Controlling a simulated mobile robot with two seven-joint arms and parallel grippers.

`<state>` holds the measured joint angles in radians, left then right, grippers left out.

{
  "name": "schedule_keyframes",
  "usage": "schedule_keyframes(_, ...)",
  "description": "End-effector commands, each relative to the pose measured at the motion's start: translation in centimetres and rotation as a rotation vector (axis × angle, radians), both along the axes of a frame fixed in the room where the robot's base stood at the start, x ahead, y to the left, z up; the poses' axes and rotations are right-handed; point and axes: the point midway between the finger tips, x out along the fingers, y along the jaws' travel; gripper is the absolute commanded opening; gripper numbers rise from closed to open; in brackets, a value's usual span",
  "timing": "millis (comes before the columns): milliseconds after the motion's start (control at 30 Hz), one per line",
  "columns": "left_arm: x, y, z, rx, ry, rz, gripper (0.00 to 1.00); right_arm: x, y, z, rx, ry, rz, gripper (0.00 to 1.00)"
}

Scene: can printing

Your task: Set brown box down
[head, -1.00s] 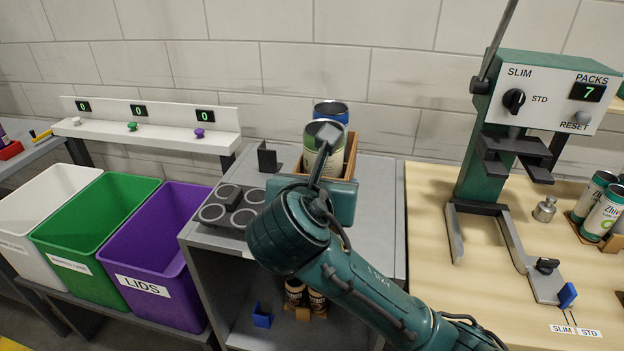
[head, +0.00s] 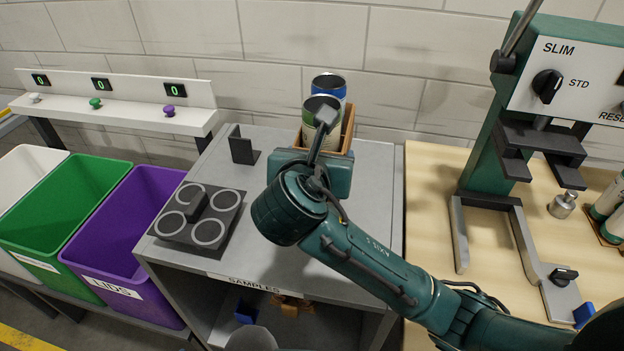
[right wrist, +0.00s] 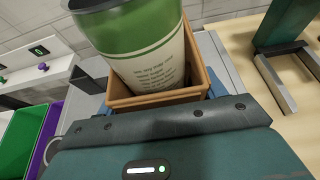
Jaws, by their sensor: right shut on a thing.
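The brown box (head: 349,130) is a small open box with cans standing in it. A can with a blue band (head: 329,88) is behind, and a green-and-white can (head: 313,121) is in front. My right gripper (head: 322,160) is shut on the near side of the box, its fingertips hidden. The box is over the back of the grey cabinet top (head: 372,215); I cannot tell whether it touches. In the right wrist view the brown box (right wrist: 202,68) stands upright just beyond the gripper, with the green-and-white can (right wrist: 145,50) inside. My left gripper is not in view.
A dark tray with several rings (head: 197,216) lies on the cabinet's left side, and a black bracket (head: 241,148) stands behind it. Purple (head: 130,235) and green (head: 62,215) bins stand left. A green press (head: 497,165) stands on the wooden table right. The cabinet's front right is bare.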

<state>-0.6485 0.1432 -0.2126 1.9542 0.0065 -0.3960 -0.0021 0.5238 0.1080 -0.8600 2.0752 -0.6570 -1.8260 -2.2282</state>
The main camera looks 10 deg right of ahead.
Motion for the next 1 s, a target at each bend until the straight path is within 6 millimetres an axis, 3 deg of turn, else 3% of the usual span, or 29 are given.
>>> schedule_keyframes(467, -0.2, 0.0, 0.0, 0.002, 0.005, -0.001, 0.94, 0.0, -0.1, -5.3, -0.002, 0.001, 0.0, 0.46)
schedule_keyframes(800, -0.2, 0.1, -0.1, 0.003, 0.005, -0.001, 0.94, 0.0, 0.0, -5.7, 0.0, -0.002, 0.0, 0.46)
schedule_keyframes(833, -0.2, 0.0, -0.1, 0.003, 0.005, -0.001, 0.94, 0.0, 0.0, -5.7, 0.001, -0.001, 0.001, 0.7)
schedule_keyframes(1000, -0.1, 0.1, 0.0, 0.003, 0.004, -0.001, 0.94, 0.0, 0.0, -5.7, 0.001, -0.001, 0.001, 0.84)
